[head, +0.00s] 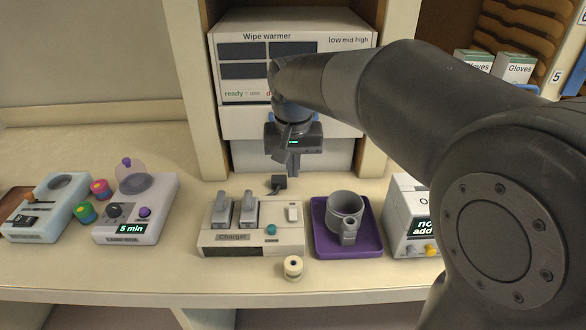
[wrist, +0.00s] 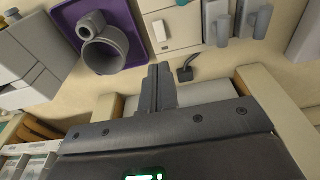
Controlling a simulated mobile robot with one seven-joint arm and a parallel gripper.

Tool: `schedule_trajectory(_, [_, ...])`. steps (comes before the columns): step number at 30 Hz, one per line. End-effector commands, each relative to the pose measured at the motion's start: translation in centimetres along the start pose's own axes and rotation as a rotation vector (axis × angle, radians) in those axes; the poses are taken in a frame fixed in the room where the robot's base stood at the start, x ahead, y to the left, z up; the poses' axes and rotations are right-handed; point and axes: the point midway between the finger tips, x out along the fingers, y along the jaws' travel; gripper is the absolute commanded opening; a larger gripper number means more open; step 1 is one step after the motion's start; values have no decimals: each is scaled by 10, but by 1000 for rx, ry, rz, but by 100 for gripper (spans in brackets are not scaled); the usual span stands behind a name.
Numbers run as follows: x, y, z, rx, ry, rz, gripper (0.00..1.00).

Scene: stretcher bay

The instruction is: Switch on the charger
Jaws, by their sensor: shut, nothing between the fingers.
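The charger (head: 281,240) is a beige box with a dark "Charger" label on its front, on the counter in the head view. Two grey handsets (head: 222,211) (head: 248,211) stand in its left bays. A white rocker switch (head: 292,214) and a teal knob (head: 271,229) are on its right part. The charger (wrist: 185,28) and its white switch (wrist: 160,31) also show in the wrist view. My gripper (head: 293,172) is shut and empty, behind and above the charger, apart from it. Its closed fingers show in the wrist view (wrist: 159,70). The switch's position is too small to tell.
A black plug (head: 277,183) lies behind the charger. A purple tray (head: 324,246) with a grey cup (head: 345,208) stands close on the right. A cream roll (head: 293,268) is in front. A timer device (head: 140,217) is left, and the wipe warmer (head: 245,85) is behind.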

Motion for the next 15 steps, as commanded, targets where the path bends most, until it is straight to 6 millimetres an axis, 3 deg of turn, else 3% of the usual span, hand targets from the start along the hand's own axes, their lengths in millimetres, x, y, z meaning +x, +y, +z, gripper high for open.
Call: schedule_trajectory(15, [-2, 1, -2, -1, 81, -2, 0])
